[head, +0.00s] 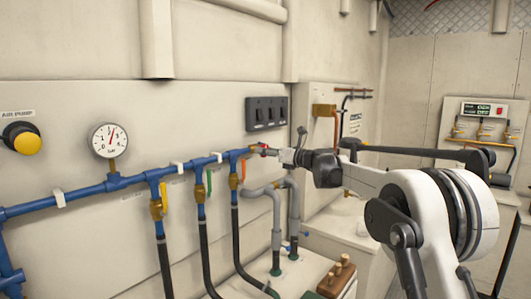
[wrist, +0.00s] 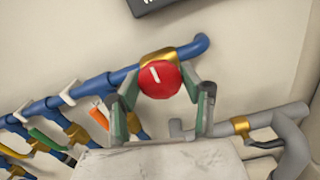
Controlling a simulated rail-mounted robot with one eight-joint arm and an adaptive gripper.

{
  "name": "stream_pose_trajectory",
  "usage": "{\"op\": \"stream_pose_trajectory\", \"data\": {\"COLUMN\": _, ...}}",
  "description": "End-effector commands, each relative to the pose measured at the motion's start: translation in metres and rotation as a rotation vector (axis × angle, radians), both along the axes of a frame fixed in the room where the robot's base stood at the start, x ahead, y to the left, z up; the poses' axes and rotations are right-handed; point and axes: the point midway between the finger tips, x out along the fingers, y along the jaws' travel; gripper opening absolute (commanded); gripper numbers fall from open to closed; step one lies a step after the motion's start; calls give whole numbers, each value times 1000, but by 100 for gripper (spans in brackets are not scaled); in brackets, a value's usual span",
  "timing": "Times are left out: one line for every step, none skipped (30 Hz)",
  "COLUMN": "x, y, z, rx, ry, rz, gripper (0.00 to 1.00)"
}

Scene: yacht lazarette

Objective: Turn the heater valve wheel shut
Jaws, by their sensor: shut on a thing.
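The red valve wheel (wrist: 161,79) with a white mark sits on a brass body (wrist: 178,53) at the end of the blue pipe. The mark tilts, its upper end to the left. My gripper (wrist: 160,88) faces the wheel, with one finger on each side, shut on its rim. In the head view the wheel (head: 261,148) is a small red patch at the right end of the blue pipe, mostly hidden by my gripper (head: 270,152).
Blue pipework (head: 80,194) runs along the wall with a gauge (head: 109,140) and yellow, green and orange lever handles. Grey pipes (head: 276,205) stand below right of my gripper. A dark switch panel (head: 266,113) is above. A yellow button (head: 27,143) is far left.

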Motion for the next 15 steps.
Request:
{"op": "stream_pose_trajectory", "data": {"x": 0, "y": 0, "z": -1, "rx": 0, "ry": 2, "rz": 1, "gripper": 15}}
{"op": "stream_pose_trajectory", "data": {"x": 0, "y": 0, "z": -1, "rx": 1, "ry": 3, "rz": 1, "gripper": 15}}
{"op": "stream_pose_trajectory", "data": {"x": 0, "y": 0, "z": -1, "rx": 2, "ry": 4, "rz": 1, "gripper": 15}}
{"op": "stream_pose_trajectory", "data": {"x": 0, "y": 0, "z": -1, "rx": 2, "ry": 4, "rz": 1, "gripper": 15}}
{"op": "stream_pose_trajectory", "data": {"x": 0, "y": 0, "z": -1, "rx": 2, "ry": 4, "rz": 1, "gripper": 15}}
{"op": "stream_pose_trajectory", "data": {"x": 0, "y": 0, "z": -1, "rx": 2, "ry": 4, "rz": 1, "gripper": 15}}
{"op": "stream_pose_trajectory", "data": {"x": 0, "y": 0, "z": -1, "rx": 2, "ry": 4, "rz": 1, "gripper": 15}}
{"op": "stream_pose_trajectory", "data": {"x": 0, "y": 0, "z": -1, "rx": 2, "ry": 4, "rz": 1, "gripper": 15}}
{"op": "stream_pose_trajectory", "data": {"x": 0, "y": 0, "z": -1, "rx": 2, "ry": 4, "rz": 1, "gripper": 15}}
{"op": "stream_pose_trajectory", "data": {"x": 0, "y": 0, "z": -1, "rx": 2, "ry": 4, "rz": 1, "gripper": 15}}
{"op": "stream_pose_trajectory", "data": {"x": 0, "y": 0, "z": -1, "rx": 2, "ry": 4, "rz": 1, "gripper": 15}}
{"op": "stream_pose_trajectory", "data": {"x": 0, "y": 0, "z": -1, "rx": 1, "ry": 3, "rz": 1, "gripper": 45}}
{"op": "stream_pose_trajectory", "data": {"x": 0, "y": 0, "z": -1, "rx": 1, "ry": 3, "rz": 1, "gripper": 49}}
{"op": "stream_pose_trajectory", "data": {"x": 0, "y": 0, "z": -1, "rx": 1, "ry": 3, "rz": 1, "gripper": 53}}
{"op": "stream_pose_trajectory", "data": {"x": 0, "y": 0, "z": -1, "rx": 1, "ry": 3, "rz": 0, "gripper": 59}}
